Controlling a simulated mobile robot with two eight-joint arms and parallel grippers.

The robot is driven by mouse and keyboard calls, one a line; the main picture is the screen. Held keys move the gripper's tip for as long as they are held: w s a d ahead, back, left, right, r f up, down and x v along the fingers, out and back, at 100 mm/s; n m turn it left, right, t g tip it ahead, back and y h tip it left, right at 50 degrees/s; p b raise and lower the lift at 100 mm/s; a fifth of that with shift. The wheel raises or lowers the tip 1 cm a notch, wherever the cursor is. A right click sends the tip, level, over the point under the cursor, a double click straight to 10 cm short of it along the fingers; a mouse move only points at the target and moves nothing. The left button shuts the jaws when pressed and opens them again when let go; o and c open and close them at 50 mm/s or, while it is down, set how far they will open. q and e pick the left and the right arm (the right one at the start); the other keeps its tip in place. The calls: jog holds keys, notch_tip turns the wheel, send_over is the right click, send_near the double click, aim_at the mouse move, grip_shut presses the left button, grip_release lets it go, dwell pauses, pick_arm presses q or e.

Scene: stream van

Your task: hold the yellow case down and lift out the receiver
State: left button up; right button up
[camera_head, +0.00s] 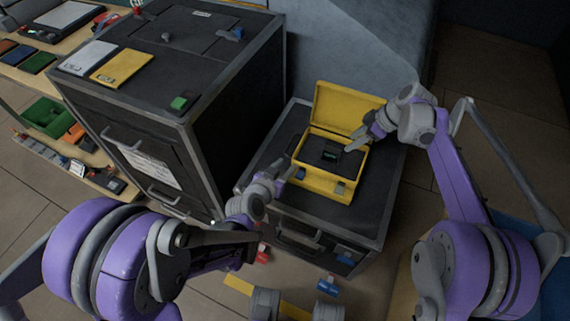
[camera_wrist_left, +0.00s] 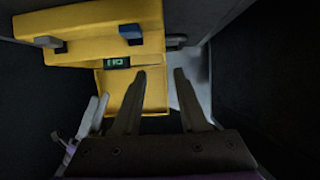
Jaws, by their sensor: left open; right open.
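The yellow case (camera_head: 318,180) stands open on a low black flight case, its lid tilted up at the back. The receiver (camera_head: 328,153), a dark device with a small green display, sits inside it. In the left wrist view the yellow case (camera_wrist_left: 85,48) fills the upper part, and the receiver (camera_wrist_left: 117,62) shows at its display; much of its body is hidden. My left gripper (camera_head: 290,170) is open and empty beside the case's left side; its spread fingers show in the left wrist view (camera_wrist_left: 160,74). My right gripper (camera_head: 362,137) is open near the case's right side, by the lid.
The low black flight case (camera_head: 372,205) has bare top around the yellow case. A tall black cabinet (camera_head: 235,100) stands to the left, with a yellow pad (camera_head: 122,67) on top. A shelf with a green bin (camera_head: 48,117) is at far left. Small items lie on the floor in front.

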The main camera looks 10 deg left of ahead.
aim_at(296, 152)
pick_arm(q)
jog(key=shift+t, duration=0.5)
jog(key=x, duration=1.2)
jog(key=shift+w+a+f, duration=0.15)
jog(key=shift+a+f, duration=0.1)
jog(key=shift+f, duration=0.15)
grip_shut()
dwell(0.7)
